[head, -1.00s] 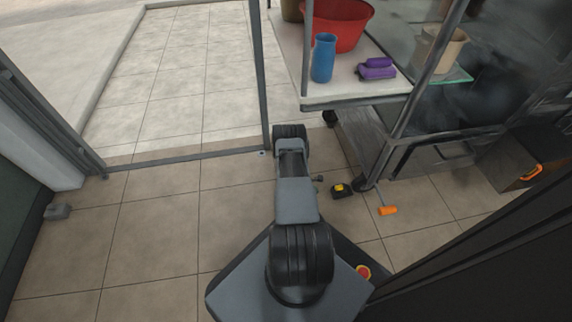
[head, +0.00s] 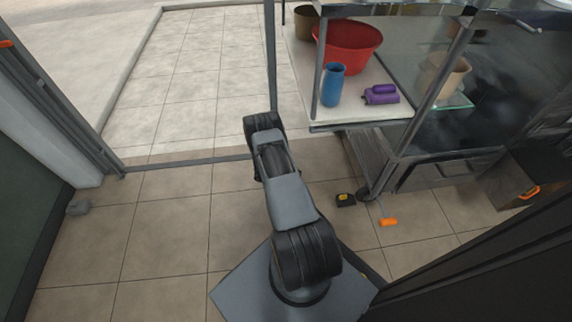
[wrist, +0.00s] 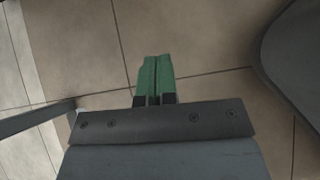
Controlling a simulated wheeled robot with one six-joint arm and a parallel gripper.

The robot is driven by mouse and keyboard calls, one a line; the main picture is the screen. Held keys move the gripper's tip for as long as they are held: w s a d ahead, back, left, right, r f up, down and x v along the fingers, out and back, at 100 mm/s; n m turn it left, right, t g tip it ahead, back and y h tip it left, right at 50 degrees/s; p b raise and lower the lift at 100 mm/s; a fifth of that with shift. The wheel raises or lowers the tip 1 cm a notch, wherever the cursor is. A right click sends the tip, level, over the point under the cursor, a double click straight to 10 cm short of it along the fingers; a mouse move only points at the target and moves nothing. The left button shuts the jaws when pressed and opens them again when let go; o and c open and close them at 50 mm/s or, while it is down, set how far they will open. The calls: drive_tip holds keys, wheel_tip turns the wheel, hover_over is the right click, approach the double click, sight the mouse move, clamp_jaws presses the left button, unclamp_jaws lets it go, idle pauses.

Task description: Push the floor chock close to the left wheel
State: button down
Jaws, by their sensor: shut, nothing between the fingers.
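A small black-and-yellow block (head: 345,200), which looks like the floor chock, lies on the tiles under the front edge of the cart. A dark wheel (head: 364,194) at the foot of the cart's front leg is just right of it, with little or no gap. My gripper (wrist: 155,62) shows in the wrist view with its green fingers together and nothing between them, above bare tiles. In the head view my arm hides the gripper. The chock and the wheel are not visible in the wrist view.
The cart (head: 385,113) carries a red tub (head: 347,48), a blue cup (head: 333,85) and a purple tool (head: 381,95). An orange piece (head: 388,222) sits low right of the chock. A grey block (head: 78,207) lies far left. The tiles left of my arm are clear.

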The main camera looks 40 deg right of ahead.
drive_tip(key=w+a+r+m+p, duration=0.1)
drive_tip(key=w+r+p, duration=0.2)
drive_tip(key=r, duration=0.7)
drive_tip(key=shift+w+a+r+m, duration=0.15)
drive_tip(key=shift+w+r+m, duration=0.15)
drive_tip(key=shift+r, duration=0.1)
drive_tip(key=w+a+r+m+t+y+p, duration=0.15)
drive_tip(key=a+r+p, duration=0.3)
drive_tip(key=r, duration=0.85)
drive_tip(key=w+a+r+m+t+p, duration=0.1)
drive_tip(key=a+r+m+p, duration=0.15)
drive_tip(key=r+p, duration=0.7)
drive_tip(key=w+a+r+m+t+y+p, duration=0.1)
drive_tip(key=a+r, duration=0.3)
drive_tip(key=r, duration=1.3)
drive_tip(key=s+a+r+m+t+y+p, duration=0.1)
drive_tip(key=s+a+r+p, duration=0.3)
drive_tip(key=r, duration=0.6)
drive_tip(key=s+a+r+m+t+y+p, duration=0.1)
drive_tip(key=s+a+r+t+y+p, duration=0.1)
drive_tip(key=s+a+r+p, duration=0.2)
drive_tip(key=s+a+r+m+t+y+p, duration=0.1)
drive_tip(key=s+a+r+p, duration=0.3)
drive_tip(key=r, duration=1.2)
drive_tip(key=a+t+p, duration=0.1)
drive_tip(key=a+p, duration=0.3)
drive_tip(key=shift+s+a+r+y, duration=0.25)
drive_tip(key=shift+a+y, duration=0.1)
